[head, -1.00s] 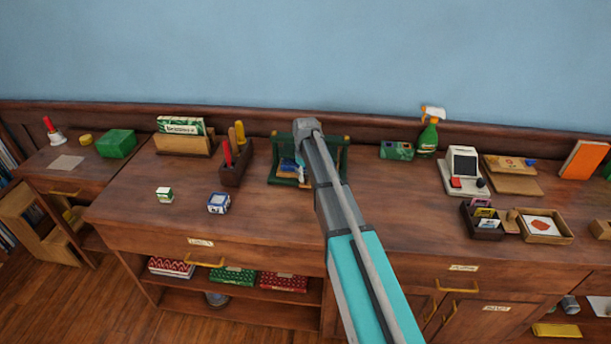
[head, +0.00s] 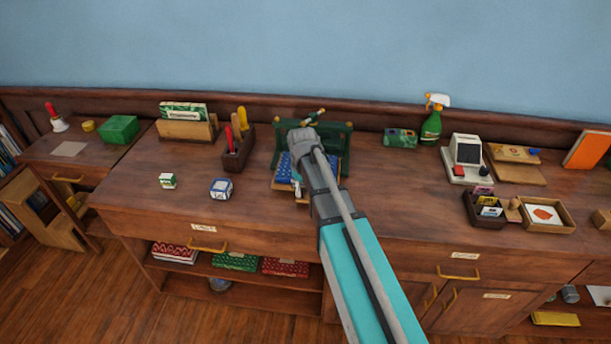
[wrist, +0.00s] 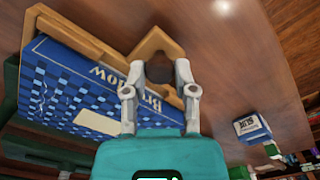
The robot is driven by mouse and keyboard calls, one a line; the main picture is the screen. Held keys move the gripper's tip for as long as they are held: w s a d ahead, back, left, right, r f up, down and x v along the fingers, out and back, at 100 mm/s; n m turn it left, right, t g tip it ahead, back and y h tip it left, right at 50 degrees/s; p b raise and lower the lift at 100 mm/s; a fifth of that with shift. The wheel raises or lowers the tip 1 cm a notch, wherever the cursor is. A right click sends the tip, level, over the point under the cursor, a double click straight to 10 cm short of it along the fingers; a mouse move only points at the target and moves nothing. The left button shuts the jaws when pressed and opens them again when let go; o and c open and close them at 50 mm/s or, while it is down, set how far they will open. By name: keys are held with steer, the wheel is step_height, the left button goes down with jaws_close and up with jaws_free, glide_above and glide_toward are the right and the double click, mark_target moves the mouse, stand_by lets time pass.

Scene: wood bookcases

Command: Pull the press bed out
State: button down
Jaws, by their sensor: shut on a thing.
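The book press is a green frame (head: 338,133) on the wooden counter in the head view, with a tilted bar (head: 314,117) at its top. Its wooden press bed (head: 283,187) sticks out at the front and carries a blue checked book (head: 284,171). In the wrist view the bed's tan wooden edge (wrist: 95,41) runs beside the blue book (wrist: 70,88) and ends in an angled wooden pull. My gripper (wrist: 160,66) is shut on this pull at the bed's front. In the head view my gripper (head: 300,160) covers part of the bed and book.
A small blue-and-white box (head: 221,189) and a green-and-white box (head: 168,181) stand left of the press. A holder with tools (head: 238,150) stands close to its left. The counter's front edge lies below, with clear wood before the press.

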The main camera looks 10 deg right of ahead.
steer(key=s, duration=0.1)
steer(key=s+a, duration=0.1)
steer(key=s, duration=0.3)
steer(key=shift+s+a, duration=0.1)
steer(key=shift+a, duration=0.2)
steer(key=shift+c, duration=2.1)
jaws_free()
steer(key=s+d+r+m+p, duration=0.2)
steer(key=s+d, duration=0.1)
steer(key=s, duration=0.2)
steer(key=s+d+r+m+p, duration=0.2)
steer(key=s+d+m, duration=0.1)
steer(key=s, duration=0.3)
steer(key=shift+r, duration=0.25)
steer(key=shift+s, duration=0.1)
